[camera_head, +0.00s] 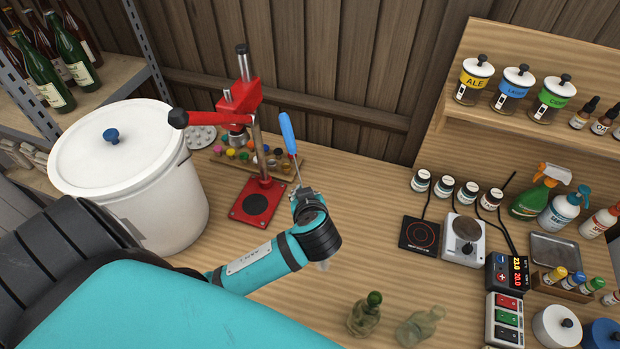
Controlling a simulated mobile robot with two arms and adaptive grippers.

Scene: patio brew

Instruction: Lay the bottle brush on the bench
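The bottle brush (288,133) shows as a blue handle on a thin metal shaft. It stands nearly upright above the wooden bench (370,200), handle up, leaning slightly left. My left gripper (299,190) appears shut around the lower part of the shaft. My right gripper is out of view.
A red capper (257,185) and a cap rack (262,158) stand behind the gripper. A white lidded bucket (150,190) is at left. Bench right of the gripper is clear up to the hotplate (419,234).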

